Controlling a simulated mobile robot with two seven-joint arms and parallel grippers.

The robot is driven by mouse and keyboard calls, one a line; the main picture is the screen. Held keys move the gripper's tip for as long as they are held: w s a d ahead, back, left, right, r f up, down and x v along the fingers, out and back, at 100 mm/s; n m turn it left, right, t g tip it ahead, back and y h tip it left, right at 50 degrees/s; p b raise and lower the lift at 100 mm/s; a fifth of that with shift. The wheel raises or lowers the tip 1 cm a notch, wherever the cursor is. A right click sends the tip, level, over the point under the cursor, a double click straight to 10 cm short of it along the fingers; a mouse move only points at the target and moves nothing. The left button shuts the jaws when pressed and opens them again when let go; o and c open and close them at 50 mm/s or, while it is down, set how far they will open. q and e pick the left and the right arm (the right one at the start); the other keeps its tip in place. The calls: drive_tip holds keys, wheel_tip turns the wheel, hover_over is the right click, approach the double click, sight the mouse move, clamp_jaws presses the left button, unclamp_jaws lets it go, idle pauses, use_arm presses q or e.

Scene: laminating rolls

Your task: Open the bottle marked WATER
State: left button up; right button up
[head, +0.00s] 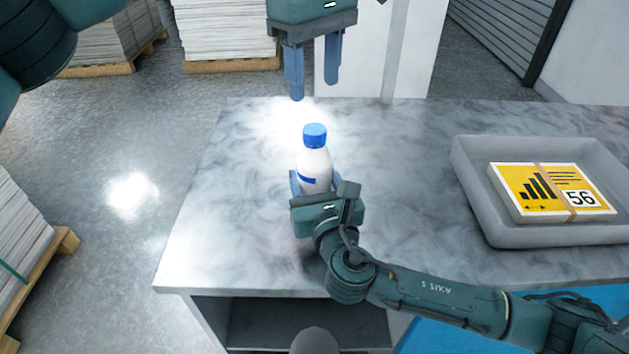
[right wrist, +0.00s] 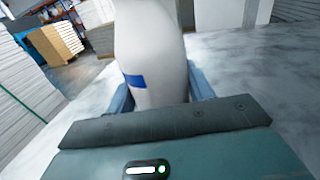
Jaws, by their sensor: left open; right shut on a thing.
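A white bottle (head: 314,168) with a blue cap (head: 314,136) and a blue label patch stands upright on the marbled table (head: 215,215). No WATER marking is legible. My right gripper (head: 314,185) is shut on the bottle's body from the near side. The right wrist view shows the white bottle (right wrist: 152,55) between its two blue fingers, with its top out of frame. My left gripper (head: 312,88) is open and empty, fingers pointing down, above and beyond the bottle. The cap is on the bottle, apart from the left fingers.
A grey tray (head: 468,190) on the right of the table holds a yellow and white pack (head: 540,192) marked 56. Paper stacks on pallets (head: 228,66) stand on the floor behind and at left. The table left of the bottle is clear.

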sight(315, 128)
clamp_jaws()
use_arm(q)
drive_tip(key=m, duration=1.3)
drive_tip(key=shift+f, duration=0.15)
wheel_tip(315, 128, down, 8)
drive_tip(key=shift+r, duration=0.15)
